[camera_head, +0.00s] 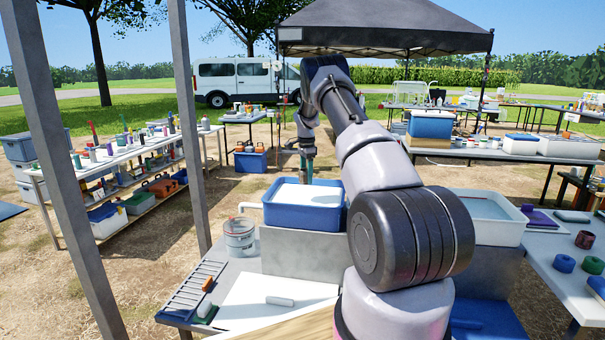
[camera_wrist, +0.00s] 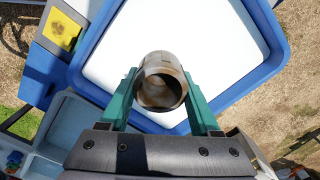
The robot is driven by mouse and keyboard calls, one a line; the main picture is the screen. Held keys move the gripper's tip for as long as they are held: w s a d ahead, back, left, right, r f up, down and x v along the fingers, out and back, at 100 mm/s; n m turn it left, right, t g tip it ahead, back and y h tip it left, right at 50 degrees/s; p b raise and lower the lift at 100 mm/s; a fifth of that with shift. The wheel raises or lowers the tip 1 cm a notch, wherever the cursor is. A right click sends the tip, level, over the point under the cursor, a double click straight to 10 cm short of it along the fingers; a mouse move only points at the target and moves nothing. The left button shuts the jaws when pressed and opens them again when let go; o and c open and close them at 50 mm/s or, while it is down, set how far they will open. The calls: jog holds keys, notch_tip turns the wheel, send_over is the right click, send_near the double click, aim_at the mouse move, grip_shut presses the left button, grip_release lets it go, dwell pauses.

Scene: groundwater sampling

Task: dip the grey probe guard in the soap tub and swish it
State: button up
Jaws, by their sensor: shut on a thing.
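My gripper (camera_wrist: 160,78) is shut on the grey probe guard (camera_wrist: 163,88), a hollow, open-ended cylinder with brownish stains, held between the two teal fingers. The soap tub (camera_head: 270,215) is a blue tub with a white surface inside, standing on a grey stand. In the wrist view the guard shows in front of the white surface of the tub (camera_wrist: 262,88), near one rim. In the head view my gripper (camera_head: 306,168) points down over the tub. The guard cannot be made out there, and its height above the white surface is unclear.
A grey bucket (camera_head: 240,240) stands left of the tub, with a slatted rack (camera_head: 195,290) in front. A white basin (camera_head: 492,222) stands to the right, beyond my arm. A yellow item (camera_wrist: 62,30) lies beside the tub. A white board (camera_head: 265,312) lies in front.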

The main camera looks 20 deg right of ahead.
jog(key=shift+f, duration=7.3)
jog(key=shift+d, duration=0.1)
jog(key=shift+s+d, duration=0.7)
jog(key=shift+d, duration=0.25)
jog(key=shift+s+d, duration=0.65)
jog(key=shift+d, duration=0.3)
jog(key=shift+w+a, duration=0.9)
jog(key=shift+a, duration=0.45)
jog(key=shift+w+a, duration=0.95)
jog(key=shift+a, duration=0.45)
jog(key=shift+w+a, duration=0.9)
jog(key=shift+a, duration=0.45)
jog(key=shift+s+d, duration=0.9)
jog(key=shift+d, duration=0.45)
jog(key=shift+s+d, duration=0.95)
jog(key=shift+d, duration=0.45)
jog(key=shift+s+d, duration=0.9)
jog(key=shift+d, duration=0.45)
jog(key=shift+w+a, duration=0.95)
jog(key=shift+a, duration=0.4)
jog(key=shift+w+a, duration=0.9)
jog(key=shift+a, duration=0.5)
jog(key=shift+w+a, duration=0.95)
jog(key=shift+a, duration=0.4)
